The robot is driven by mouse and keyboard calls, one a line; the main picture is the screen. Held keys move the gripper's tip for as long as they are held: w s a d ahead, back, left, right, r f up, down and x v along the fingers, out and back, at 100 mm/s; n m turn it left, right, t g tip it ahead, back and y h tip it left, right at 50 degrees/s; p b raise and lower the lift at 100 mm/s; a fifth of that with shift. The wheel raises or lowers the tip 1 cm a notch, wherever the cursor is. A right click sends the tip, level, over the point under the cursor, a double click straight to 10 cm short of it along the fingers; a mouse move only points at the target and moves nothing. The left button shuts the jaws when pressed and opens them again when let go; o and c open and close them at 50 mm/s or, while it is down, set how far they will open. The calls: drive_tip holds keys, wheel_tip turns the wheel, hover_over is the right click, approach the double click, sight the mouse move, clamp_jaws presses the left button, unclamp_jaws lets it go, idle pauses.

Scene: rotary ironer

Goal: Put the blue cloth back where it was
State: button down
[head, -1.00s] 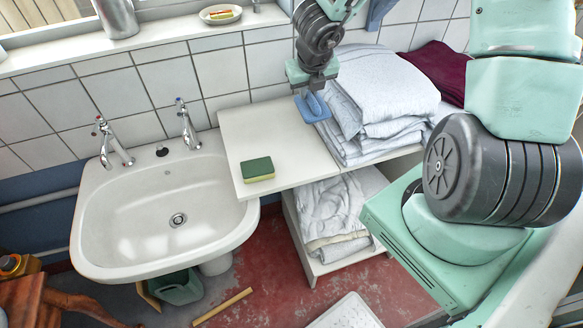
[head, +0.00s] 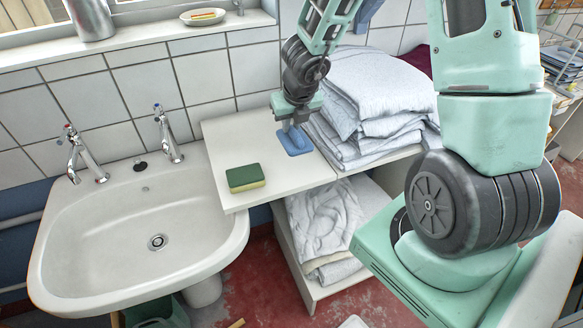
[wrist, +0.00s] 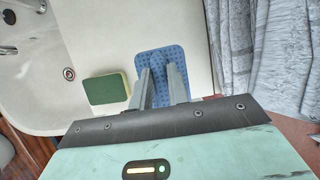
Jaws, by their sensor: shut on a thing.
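The blue cloth (head: 297,142) is a small dimpled pad at the right part of the white counter board, beside the folded linen. In the head view it appears at or just above the board; I cannot tell whether it touches. My gripper (head: 291,124) points down over it and is shut on it. In the wrist view the cloth (wrist: 160,62) lies at and beyond the two fingertips (wrist: 162,72), which hide part of it.
A green and yellow sponge (head: 245,177) lies on the white board (head: 240,138), left of the cloth. Stacked pale linen (head: 375,90) stands close on the right. The white sink (head: 110,230) with two taps is on the left. More linen (head: 325,225) sits below the board.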

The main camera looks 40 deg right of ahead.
drive_tip(key=shift+w+a+r, duration=0.2)
drive_tip(key=shift+w+r, duration=0.05)
drive_tip(key=shift+r, duration=0.2)
wheel_tip(320, 180, down, 10)
drive_tip(key=b, duration=0.9)
drive_tip(key=c, duration=1.8)
unclamp_jaws()
drive_tip(key=shift+f, duration=0.15)
drive_tip(key=o, duration=0.5)
drive_tip(key=shift+c, duration=0.2)
